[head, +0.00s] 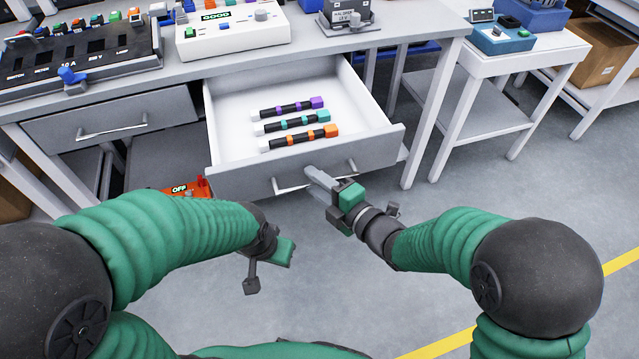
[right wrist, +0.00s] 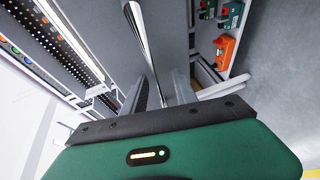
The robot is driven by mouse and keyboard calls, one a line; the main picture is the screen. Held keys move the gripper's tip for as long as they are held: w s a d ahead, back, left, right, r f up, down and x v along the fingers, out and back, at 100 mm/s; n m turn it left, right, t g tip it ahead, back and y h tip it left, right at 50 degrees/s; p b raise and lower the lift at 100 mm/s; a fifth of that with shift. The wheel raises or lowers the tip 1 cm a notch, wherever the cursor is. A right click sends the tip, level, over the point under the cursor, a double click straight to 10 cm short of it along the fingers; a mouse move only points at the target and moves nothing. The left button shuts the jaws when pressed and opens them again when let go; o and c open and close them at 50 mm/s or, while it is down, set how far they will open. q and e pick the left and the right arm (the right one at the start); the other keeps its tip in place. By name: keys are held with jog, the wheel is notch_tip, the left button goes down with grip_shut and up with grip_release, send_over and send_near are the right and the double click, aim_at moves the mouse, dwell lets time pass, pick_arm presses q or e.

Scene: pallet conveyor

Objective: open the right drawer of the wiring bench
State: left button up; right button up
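The right drawer (head: 225,180) of the wiring bench (head: 400,28) is pulled well out, and its white inside shows. Its bar handle (head: 292,186) is on the grey front. My right gripper (head: 320,186) is at the right part of this handle. In the right wrist view the handle (right wrist: 138,35) runs between the two fingers (right wrist: 163,88), with gaps beside it, so the gripper looks open around it. Any contact is hard to see. My left gripper (head: 283,252) hangs low in front of the bench, away from the drawer; its fingers cannot be made out.
Three banded rods, purple (head: 292,109), teal (head: 292,124) and orange (head: 300,138), lie in the drawer. The left drawer (head: 112,122) is shut. An orange device (head: 180,189) sits below. A white side table (head: 500,62) stands right; the floor in front is clear.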

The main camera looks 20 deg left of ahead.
jog(key=p+v, duration=1.2)
jog(key=v, duration=0.4)
jog(key=shift+d, duration=0.4)
jog(key=shift+s+r, duration=0.1)
